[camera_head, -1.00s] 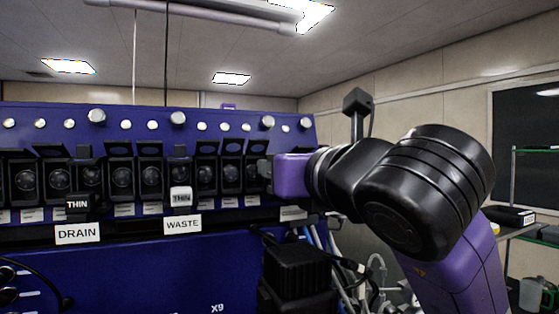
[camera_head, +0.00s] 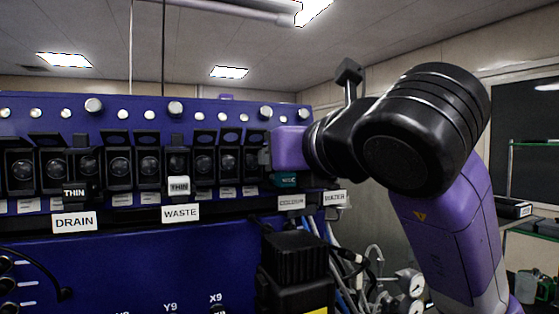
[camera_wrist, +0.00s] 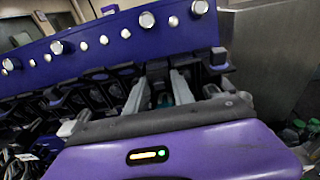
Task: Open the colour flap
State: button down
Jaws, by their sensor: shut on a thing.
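A row of black pump units with flaps runs along the blue machine (camera_head: 130,262). My gripper (camera_head: 266,158) is at the right end of this row in the head view, in front of the last unit. A small teal piece (camera_head: 286,180) with pale lettering, apparently part of the colour flap, shows just under it. In the wrist view my gripper's two grey fingers (camera_wrist: 163,88) reach to the unit, with a teal patch (camera_wrist: 163,101) between them. The gripper is shut on what seems to be the colour flap. The fingers hide the exact grip and the flap's angle.
Several other units to the left have raised black flaps (camera_head: 231,136). Labels DRAIN (camera_head: 74,222), WASTE (camera_head: 180,213) and WATER (camera_head: 335,198) hang along the row. A black box-shaped device (camera_head: 298,258) and tubes (camera_head: 345,262) stand below my gripper. Metal knobs (camera_head: 175,108) line the top.

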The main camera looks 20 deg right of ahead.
jog(key=g, duration=0.2)
jog(key=r+g, duration=0.1)
jog(key=g, duration=0.3)
jog(key=shift+s+d+r, duration=0.1)
jog(key=shift+s+r, duration=0.15)
jog(key=shift+s, duration=0.1)
jog(key=g, duration=0.3)
jog(key=shift+r+g, duration=0.3)
jog(key=shift+r+g+p, duration=0.15)
jog(key=shift+g+p, duration=0.2)
jog(key=shift+g, duration=0.95)
jog(key=c, duration=1.4)
grip_release()
